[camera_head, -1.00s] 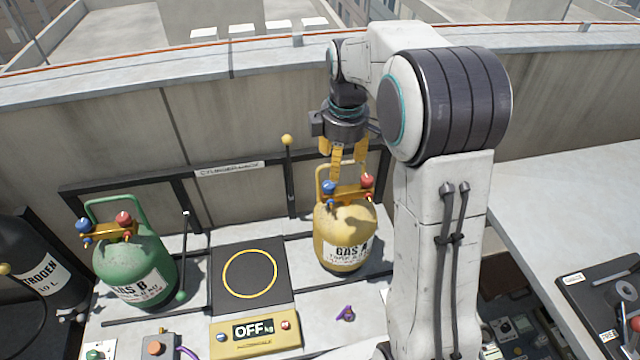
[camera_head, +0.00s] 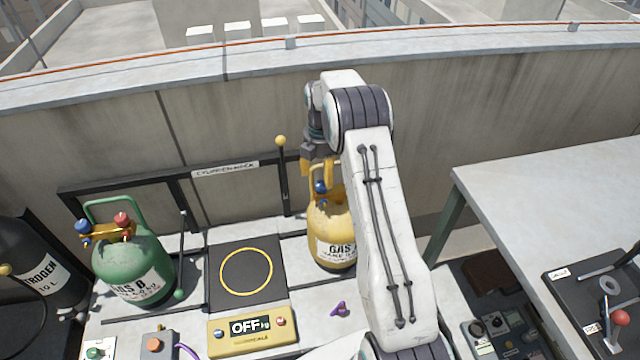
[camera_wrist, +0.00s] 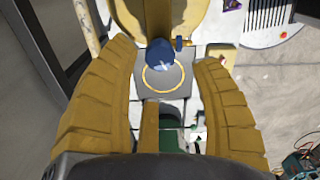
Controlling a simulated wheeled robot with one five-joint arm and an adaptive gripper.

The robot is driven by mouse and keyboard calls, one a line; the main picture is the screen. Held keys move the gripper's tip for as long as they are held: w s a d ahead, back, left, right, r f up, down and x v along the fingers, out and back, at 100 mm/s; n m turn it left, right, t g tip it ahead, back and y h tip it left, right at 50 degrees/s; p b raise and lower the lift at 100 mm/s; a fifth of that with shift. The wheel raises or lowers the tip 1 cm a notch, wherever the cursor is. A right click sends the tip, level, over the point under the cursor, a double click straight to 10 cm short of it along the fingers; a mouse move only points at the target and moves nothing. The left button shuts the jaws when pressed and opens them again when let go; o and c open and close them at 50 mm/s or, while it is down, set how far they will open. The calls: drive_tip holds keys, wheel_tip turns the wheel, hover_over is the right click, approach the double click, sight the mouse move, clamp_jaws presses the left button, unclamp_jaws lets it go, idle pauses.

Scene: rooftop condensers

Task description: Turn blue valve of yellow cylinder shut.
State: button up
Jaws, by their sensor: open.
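The yellow cylinder (camera_head: 328,222), labelled GAS A, stands on the bench right of the scale, partly covered by my arm. Its blue valve (camera_head: 320,187) shows just below my gripper (camera_head: 319,168). My gripper is open and points down over the cylinder's top. In the wrist view the blue valve (camera_wrist: 160,54) lies between the tips of my two yellow fingers (camera_wrist: 161,62), with a gap on each side. I cannot tell how far below the tips it sits. The cylinder's red valve is hidden behind my arm in the head view.
A green cylinder (camera_head: 133,265) with blue and red valves stands at the left, beside a black nitrogen cylinder (camera_head: 35,265). A scale (camera_head: 247,300) reads OFF. A post with a yellow knob (camera_head: 281,141) rises left of my gripper. A wall runs behind.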

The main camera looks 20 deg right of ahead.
sight(321, 184)
drive_tip(key=shift+f+p, duration=0.5)
drive_tip(key=shift+f, duration=2.1)
drive_tip(key=shift+c, duration=0.2)
clamp_jaws()
